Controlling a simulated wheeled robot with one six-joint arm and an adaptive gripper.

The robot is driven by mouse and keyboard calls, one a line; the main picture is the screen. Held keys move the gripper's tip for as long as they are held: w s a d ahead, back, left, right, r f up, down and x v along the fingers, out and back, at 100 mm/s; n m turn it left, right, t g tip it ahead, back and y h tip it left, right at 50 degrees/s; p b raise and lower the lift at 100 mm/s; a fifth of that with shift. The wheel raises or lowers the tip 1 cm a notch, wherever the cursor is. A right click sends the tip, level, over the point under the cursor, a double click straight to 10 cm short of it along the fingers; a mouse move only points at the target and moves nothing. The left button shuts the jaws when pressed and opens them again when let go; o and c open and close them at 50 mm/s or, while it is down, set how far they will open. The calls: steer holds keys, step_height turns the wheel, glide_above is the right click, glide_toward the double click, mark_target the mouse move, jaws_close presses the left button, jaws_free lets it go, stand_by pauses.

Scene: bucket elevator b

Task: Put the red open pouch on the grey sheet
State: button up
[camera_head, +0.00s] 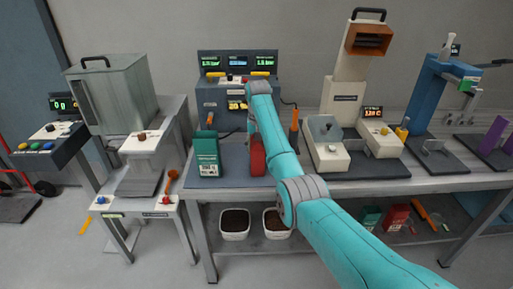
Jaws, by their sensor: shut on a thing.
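A red pouch (257,160) stands upright over the dark grey sheet (232,172) on the bench, partly covered by my teal arm. I cannot tell whether its bottom touches the sheet or whether its top is open. My gripper (254,136) is at the pouch's top, mostly hidden by my arm, and is shut on the pouch. A green pouch (206,155) stands on the left part of the same sheet, apart from the red one.
A console with lit displays (237,65) stands behind the sheet. A sealing machine (345,100) is to the right, a grey hopper machine (115,95) to the left. Another red pouch (396,217) and a green one (370,216) are on the lower shelf, with white bins (235,235) below.

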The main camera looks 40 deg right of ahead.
steer(key=o, duration=0.9)
steer(key=shift+c, duration=0.2)
step_height(320, 180, up, 12)
steer(key=shift+r, duration=0.1)
stand_by(0.5)
